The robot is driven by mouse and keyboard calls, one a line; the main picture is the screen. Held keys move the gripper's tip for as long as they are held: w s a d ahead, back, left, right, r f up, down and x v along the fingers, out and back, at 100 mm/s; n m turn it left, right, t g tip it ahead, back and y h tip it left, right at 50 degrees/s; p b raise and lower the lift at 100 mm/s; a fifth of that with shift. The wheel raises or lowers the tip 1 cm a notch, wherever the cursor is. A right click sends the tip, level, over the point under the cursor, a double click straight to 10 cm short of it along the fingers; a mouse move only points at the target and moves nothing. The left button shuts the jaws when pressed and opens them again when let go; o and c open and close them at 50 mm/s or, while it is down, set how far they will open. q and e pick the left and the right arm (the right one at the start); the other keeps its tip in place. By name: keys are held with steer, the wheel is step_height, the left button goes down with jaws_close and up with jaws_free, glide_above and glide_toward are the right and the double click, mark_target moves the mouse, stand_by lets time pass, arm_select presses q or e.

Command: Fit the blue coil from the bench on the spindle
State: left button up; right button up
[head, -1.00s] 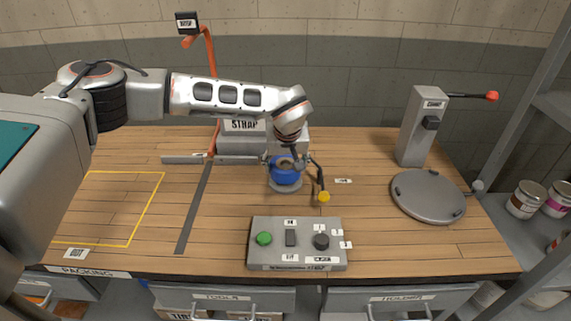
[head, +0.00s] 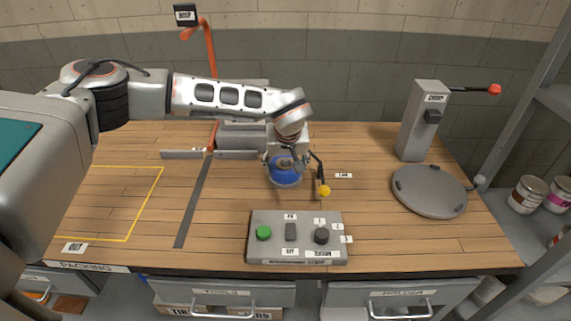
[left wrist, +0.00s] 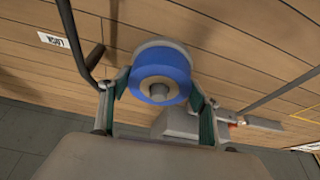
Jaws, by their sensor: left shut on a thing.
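The blue coil (head: 283,176) is near the middle of the bench, low over a round grey base (head: 287,185). In the left wrist view the coil (left wrist: 166,66) has a tan core, and the grey tip of the spindle (left wrist: 159,91) shows inside its hole. The coil is around the spindle. Whether it rests fully on the base is hard to tell. My left gripper (head: 285,160) is shut on the coil from above, with one finger on each side. My right gripper is in neither view.
A thin dark arm with a yellow knob (head: 324,190) stands close to the coil's right. A grey control box (head: 270,248) is in front. A round grey plate (head: 430,190) and lever post (head: 420,125) are at right. The left bench with the yellow outline (head: 160,180) is clear.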

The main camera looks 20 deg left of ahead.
arm_select(q)
steer(key=shift+f, duration=0.1)
steer(key=o, duration=1.3)
